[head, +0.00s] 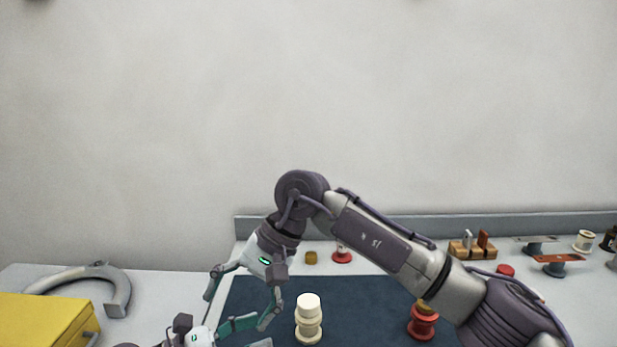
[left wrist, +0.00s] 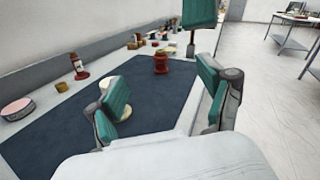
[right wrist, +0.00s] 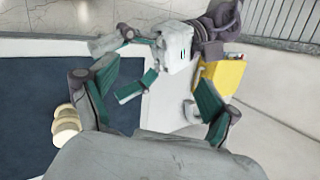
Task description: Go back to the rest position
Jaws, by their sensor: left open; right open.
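My right gripper (head: 242,300) hangs left of the cream stacked insulator (head: 308,320), its fingers apart and nothing between them. Its two open fingers also show in the right wrist view (right wrist: 160,105). My left gripper (head: 250,334) is low at the bottom edge of the head view, close to the right gripper and partly cut off. Its spread, empty fingers show in the left wrist view (left wrist: 165,105). The cream insulator stands upright on the dark mat (head: 370,300), and a left finger partly hides it in the left wrist view (left wrist: 106,88).
A red spool-shaped part (head: 423,322) stands on the mat at right, close to my right arm. A small brass piece (head: 311,257) and a red-based part (head: 342,256) stand behind the mat. A yellow box (head: 45,320) and grey curved handle (head: 110,280) are at left. A wooden block (head: 472,249) is back right.

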